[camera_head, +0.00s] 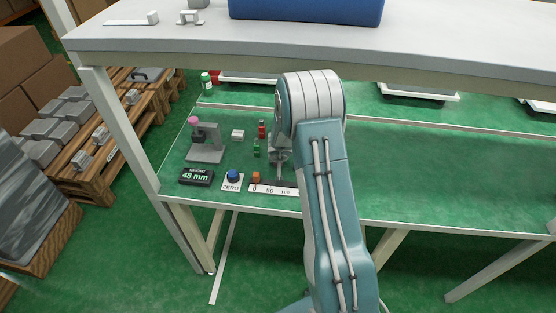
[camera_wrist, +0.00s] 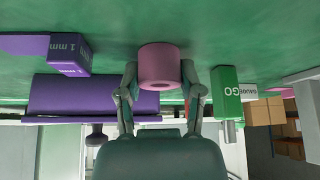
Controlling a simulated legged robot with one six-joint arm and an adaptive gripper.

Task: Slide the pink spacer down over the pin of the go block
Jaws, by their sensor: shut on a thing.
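The pink spacer (camera_wrist: 160,66) is a short ring with a hole, held between the two fingertips of my gripper (camera_wrist: 160,80) in the wrist view. My gripper is shut on it. In the head view my gripper (camera_head: 281,160) is partly behind my arm, and the spacer cannot be made out there. The green go block (camera_wrist: 226,92) stands to the right of the gripper in the wrist view, apart from the spacer, with its lettering upside down. In the head view the green block (camera_head: 256,147) is just left of my gripper.
A grey gauge stand (camera_head: 206,148), a display reading 48 mm (camera_head: 196,177), a blue button (camera_head: 233,175) and a ruler strip (camera_head: 272,190) lie left of my arm. A red block (camera_head: 262,129) stands behind the green one. Purple blocks (camera_wrist: 70,53) show left in the wrist view.

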